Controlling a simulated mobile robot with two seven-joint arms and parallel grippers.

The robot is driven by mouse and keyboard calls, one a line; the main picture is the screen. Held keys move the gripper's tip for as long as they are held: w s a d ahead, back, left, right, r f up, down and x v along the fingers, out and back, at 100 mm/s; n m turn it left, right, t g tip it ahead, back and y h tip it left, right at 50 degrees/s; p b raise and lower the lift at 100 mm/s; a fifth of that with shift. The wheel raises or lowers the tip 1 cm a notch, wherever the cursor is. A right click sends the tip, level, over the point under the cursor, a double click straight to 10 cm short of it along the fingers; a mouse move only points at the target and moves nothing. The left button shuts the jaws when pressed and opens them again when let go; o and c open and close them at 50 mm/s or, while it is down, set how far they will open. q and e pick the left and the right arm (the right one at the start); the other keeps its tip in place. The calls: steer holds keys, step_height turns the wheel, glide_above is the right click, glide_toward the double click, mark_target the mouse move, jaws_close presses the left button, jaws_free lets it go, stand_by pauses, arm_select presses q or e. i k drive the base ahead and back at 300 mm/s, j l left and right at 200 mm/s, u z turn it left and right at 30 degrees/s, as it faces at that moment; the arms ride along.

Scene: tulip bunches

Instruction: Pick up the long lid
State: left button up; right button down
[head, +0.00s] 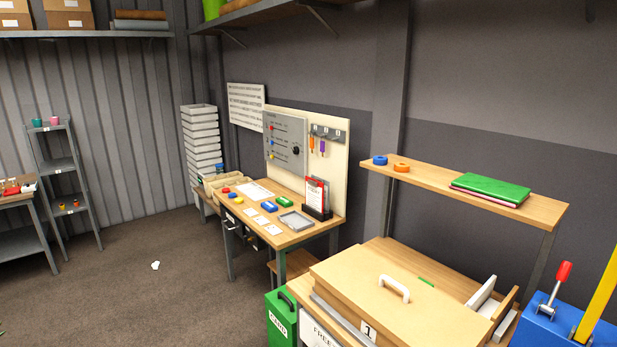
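A long, flat wooden lid (370,291) lies at the front, right of centre, in the head view. It has a white arched handle (394,287) on top. The lid appears to rest on a long box with a label reading "1" (368,331) at its front edge. The lower part of the box is cut off by the picture's bottom edge. Neither of my grippers shows in this view.
A raised wooden shelf (460,190) behind the lid holds a green book (490,188) and blue and orange rings. A blue device (560,325) with a red-knobbed lever stands right. A green box (280,318) stands left. Floor (110,290) is mostly clear.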

mark_target(407, 310)
steer(key=i+j+z, duration=0.15)
steer(key=i, duration=0.4)
steer(key=i+j+z, duration=0.2)
steer(key=i, duration=0.4)
steer(key=i+j+z, duration=0.15)
steer(key=i, duration=0.4)
steer(key=i+j+z, duration=0.2)
steer(key=i+j, duration=0.2)
steer(key=i, duration=0.1)
